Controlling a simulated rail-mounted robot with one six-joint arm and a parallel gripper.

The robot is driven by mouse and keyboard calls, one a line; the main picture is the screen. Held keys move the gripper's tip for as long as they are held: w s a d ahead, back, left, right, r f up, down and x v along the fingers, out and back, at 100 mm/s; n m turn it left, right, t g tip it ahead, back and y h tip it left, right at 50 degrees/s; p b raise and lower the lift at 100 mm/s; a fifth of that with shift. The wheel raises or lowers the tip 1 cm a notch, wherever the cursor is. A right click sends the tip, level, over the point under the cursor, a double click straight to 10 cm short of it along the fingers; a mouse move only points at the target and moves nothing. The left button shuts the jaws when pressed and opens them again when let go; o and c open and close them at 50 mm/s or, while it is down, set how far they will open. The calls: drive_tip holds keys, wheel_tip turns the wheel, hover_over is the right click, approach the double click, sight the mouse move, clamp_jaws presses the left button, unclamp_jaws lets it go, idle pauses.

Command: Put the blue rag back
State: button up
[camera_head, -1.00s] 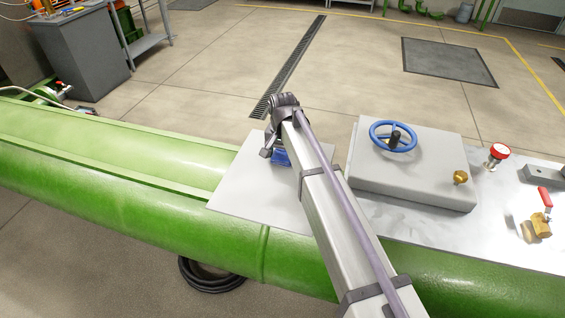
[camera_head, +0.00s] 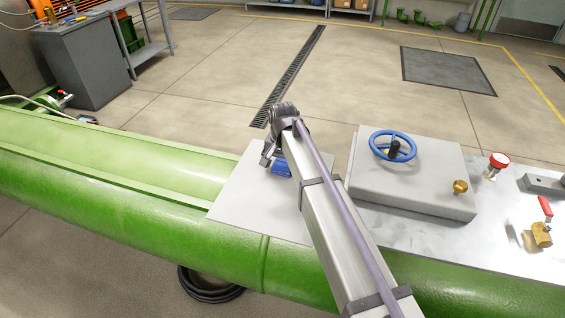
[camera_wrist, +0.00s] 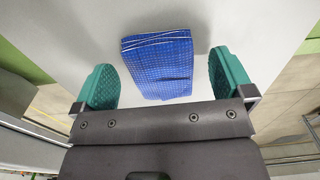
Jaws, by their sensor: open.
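The blue rag (camera_wrist: 157,64) is a folded, checked cloth with white stripes near its far edge. In the wrist view it lies on a pale grey plate, between my gripper's two green fingers and partly beyond them. My gripper (camera_wrist: 163,78) is open, with a gap on each side of the rag, and touches neither side of it. In the head view the rag (camera_head: 282,169) shows as a small blue patch beside my arm's end, partly hidden by the arm. The gripper fingers are hard to make out there.
The pale plate (camera_head: 235,195) lies on a green pipe-like body (camera_head: 120,205). The plate's left part is bare.

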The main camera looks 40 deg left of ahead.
sight(283, 165)
wheel_tip(283, 165, up, 12)
drive_tip(key=p, duration=1)
drive_tip(key=shift+f+p, duration=0.15)
drive_tip(key=shift+p, duration=0.2)
drive_tip(key=shift+n, duration=0.8)
drive_tip(key=d, duration=2)
drive_tip(key=s+d, duration=0.1)
drive_tip(key=d, duration=0.9)
drive_tip(key=shift+d, duration=0.15)
drive_tip(key=s+d+m, duration=0.2)
drive_tip(key=d, duration=1.3)
drive_tip(key=s+d+m, duration=0.3)
drive_tip(key=d, duration=1.2)
drive_tip(key=shift+m, duration=0.3)
drive_tip(key=shift+s, duration=0.1)
